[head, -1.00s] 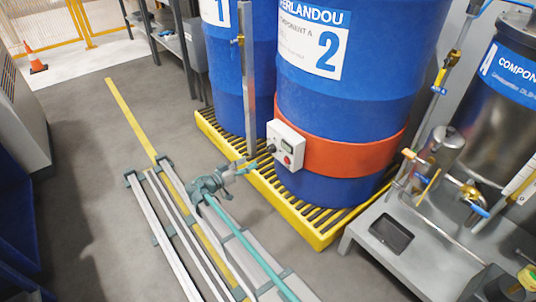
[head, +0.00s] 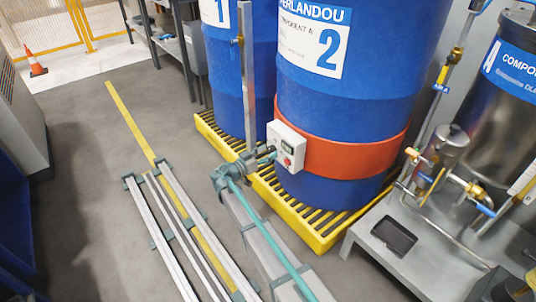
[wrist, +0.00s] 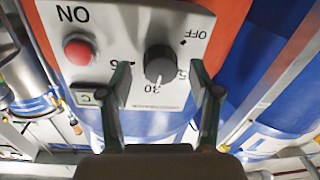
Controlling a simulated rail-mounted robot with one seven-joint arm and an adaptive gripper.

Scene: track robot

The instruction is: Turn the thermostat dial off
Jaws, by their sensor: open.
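The white thermostat box (head: 287,140) is fixed on the orange band around the blue drum marked 2. In the wrist view the box appears upside down, with its black dial (wrist: 160,60) between the fingertips. OFF is printed to the dial's upper right, and 30 below it. The dial's pale mark appears to point down, toward the 30. A red button (wrist: 79,50) sits left of the dial, near the word ON. My gripper (wrist: 160,75) is open, one finger on each side of the dial; whether they touch it is unclear. In the head view my gripper (head: 267,157) is at the box's front.
The orange band (head: 340,157) wraps the drum. The drums stand on a yellow slatted pallet (head: 318,238). A grey metal post (head: 247,80) rises beside the box. A steel bench (head: 350,232) with pipes and a tank is at right.

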